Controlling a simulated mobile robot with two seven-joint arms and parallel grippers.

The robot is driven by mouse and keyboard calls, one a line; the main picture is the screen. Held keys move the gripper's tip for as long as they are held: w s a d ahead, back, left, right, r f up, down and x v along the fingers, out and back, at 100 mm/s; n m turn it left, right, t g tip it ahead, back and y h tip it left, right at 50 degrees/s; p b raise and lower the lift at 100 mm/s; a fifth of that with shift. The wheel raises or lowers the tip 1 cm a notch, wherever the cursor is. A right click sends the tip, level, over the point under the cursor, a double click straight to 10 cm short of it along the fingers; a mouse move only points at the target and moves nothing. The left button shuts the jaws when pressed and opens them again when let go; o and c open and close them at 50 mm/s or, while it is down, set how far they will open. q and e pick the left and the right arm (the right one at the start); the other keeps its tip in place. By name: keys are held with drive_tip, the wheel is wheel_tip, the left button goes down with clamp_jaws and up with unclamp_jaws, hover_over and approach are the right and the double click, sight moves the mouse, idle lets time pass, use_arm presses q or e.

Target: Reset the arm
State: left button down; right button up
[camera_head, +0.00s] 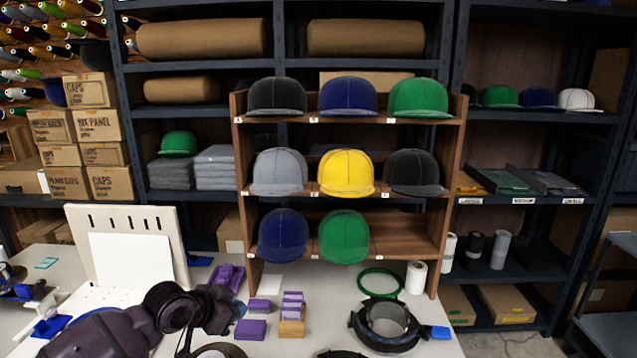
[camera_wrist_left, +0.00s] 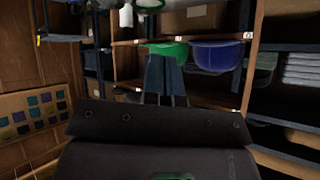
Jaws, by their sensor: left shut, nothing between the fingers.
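My left arm comes in from the lower left in the head view, dark purple and black, over the white table. My left gripper (camera_head: 222,310) is at its end, low, left of the purple blocks and below the cap shelf. In the left wrist view my left gripper (camera_wrist_left: 166,98) has its fingers together, shut and empty. That view appears upside down. A green cap (camera_wrist_left: 168,50) and a blue cap (camera_wrist_left: 214,57) show beyond the fingers, apart from them. My right gripper is not in view.
A wooden shelf (camera_head: 243,195) holds several caps. Purple blocks (camera_head: 251,329), a purple holder (camera_head: 228,277), a green ring (camera_head: 381,282), a white roll (camera_head: 416,277) and a black hoop fixture (camera_head: 388,325) stand on the table. A white panel (camera_head: 130,255) stands behind my left arm.

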use_arm(q)
drive_tip(key=s+a+f+n+t+y, duration=0.1)
drive_tip(key=s+a+f+n+y, duration=0.1)
drive_tip(key=s+f, duration=0.5)
drive_tip(key=s+a+f+n+t+y, duration=0.1)
drive_tip(key=s+a+f, duration=0.4)
drive_tip(key=s, duration=1)
drive_tip(key=s+a+f+n+t+y, duration=0.1)
drive_tip(key=s+a+f+n+y, duration=0.2)
drive_tip(key=s+f+n, duration=0.2)
drive_tip(key=s+f, duration=0.3)
drive_tip(key=s, duration=0.4)
drive_tip(key=shift+a+f+n+y, duration=0.15)
drive_tip(key=shift+f+n+y, duration=0.15)
drive_tip(key=shift+f, duration=0.1)
